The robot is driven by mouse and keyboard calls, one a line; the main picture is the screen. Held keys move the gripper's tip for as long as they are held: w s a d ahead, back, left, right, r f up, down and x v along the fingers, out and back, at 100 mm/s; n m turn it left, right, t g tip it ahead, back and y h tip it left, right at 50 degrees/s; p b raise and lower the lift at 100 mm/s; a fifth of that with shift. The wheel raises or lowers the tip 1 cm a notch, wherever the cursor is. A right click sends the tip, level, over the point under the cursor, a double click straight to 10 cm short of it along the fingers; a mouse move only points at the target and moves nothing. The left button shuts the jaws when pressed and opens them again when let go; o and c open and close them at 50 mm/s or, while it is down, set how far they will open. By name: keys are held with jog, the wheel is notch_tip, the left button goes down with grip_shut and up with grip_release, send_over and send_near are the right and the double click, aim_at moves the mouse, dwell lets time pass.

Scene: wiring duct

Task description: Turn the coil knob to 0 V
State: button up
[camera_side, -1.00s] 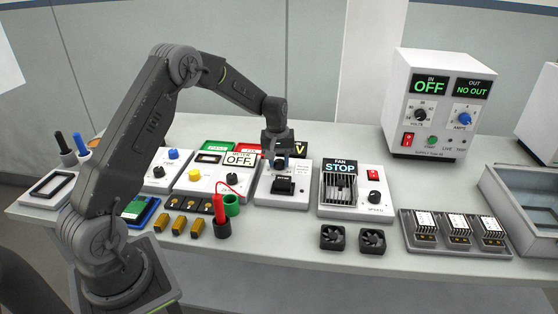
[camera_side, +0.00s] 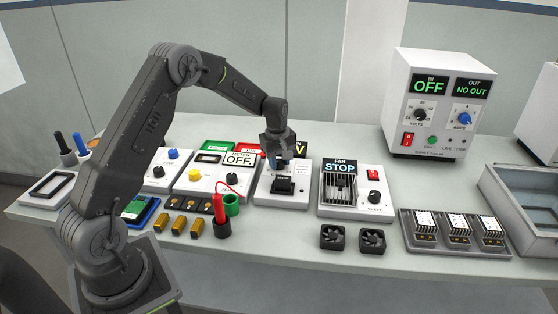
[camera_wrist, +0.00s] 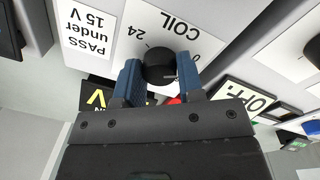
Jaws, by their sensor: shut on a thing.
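The coil knob (camera_wrist: 159,66) is a round black knob on a pale panel marked COIL and 24 in the wrist view. My gripper (camera_wrist: 163,78) has its two blue fingers on either side of the knob and is shut on it. A faint pale line shows on the knob's right part. In the side view my gripper (camera_side: 277,161) reaches down over the back of the coil unit (camera_side: 264,194) and hides the knob there. The unit's display is mostly covered, with only a yellow V (camera_side: 299,149) showing.
The fan unit (camera_side: 328,208), reading STOP, stands close on the right. The meter unit (camera_side: 196,186), reading OFF, is close on the left. A red probe (camera_side: 219,207) with a curved wire stands in front. A power supply (camera_side: 400,95) stands at the back right.

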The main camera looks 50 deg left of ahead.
jog(key=o, duration=0.9)
jog(key=shift+r, duration=0.15)
jog(key=r, duration=1.3)
jog(key=shift+s+r, duration=0.3)
jog(key=shift+s, duration=0.05)
